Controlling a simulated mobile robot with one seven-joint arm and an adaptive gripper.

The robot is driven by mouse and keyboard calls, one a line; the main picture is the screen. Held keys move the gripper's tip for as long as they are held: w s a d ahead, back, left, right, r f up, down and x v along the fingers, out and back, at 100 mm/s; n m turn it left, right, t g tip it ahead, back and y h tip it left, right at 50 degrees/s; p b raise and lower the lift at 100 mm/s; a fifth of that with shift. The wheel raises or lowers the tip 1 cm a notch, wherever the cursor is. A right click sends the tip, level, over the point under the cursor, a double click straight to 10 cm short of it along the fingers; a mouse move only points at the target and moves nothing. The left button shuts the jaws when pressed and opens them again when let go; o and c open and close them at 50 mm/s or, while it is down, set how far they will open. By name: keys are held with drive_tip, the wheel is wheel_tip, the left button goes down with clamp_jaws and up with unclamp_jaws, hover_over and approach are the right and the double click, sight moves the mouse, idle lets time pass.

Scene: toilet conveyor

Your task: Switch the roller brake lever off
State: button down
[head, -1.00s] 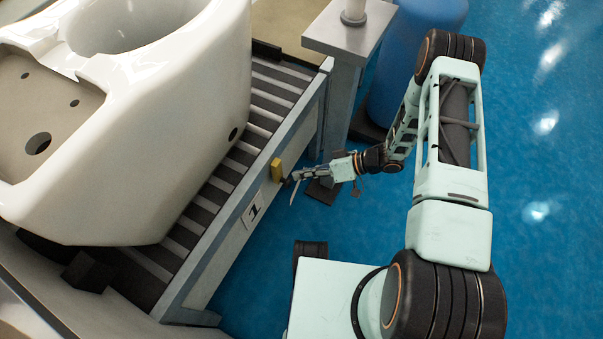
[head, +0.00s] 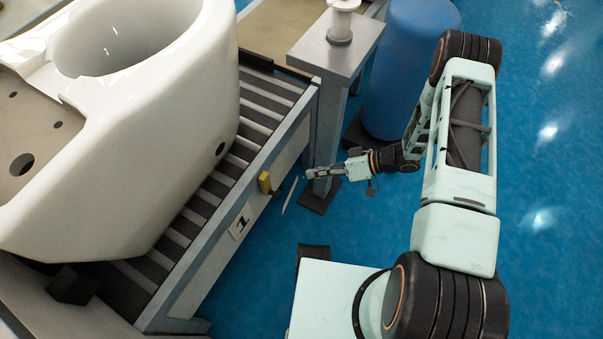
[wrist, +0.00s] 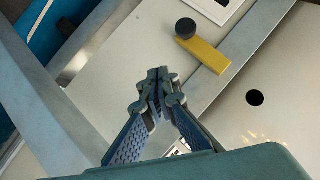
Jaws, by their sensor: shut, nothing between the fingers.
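The roller brake lever is a yellow bar (head: 264,182) with a black knob (head: 277,194), on the side of the roller conveyor frame (head: 213,263). In the wrist view the yellow bar (wrist: 207,54) slants down to the right from its black knob (wrist: 186,28), at upper right. My gripper (head: 308,173) is shut and empty, to the right of the lever with a gap between. In the wrist view the shut fingertips (wrist: 157,75) are below and left of the knob, apart from it.
A white toilet (head: 130,150) stands on the rollers. A grey stand (head: 335,60) and a blue barrel (head: 408,70) are behind my gripper. Blue floor lies open at right.

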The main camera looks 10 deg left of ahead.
drive_tip(key=d, duration=0.2)
drive_tip(key=w+d+r, duration=0.1)
drive_tip(key=d, duration=0.1)
idle(0.5)
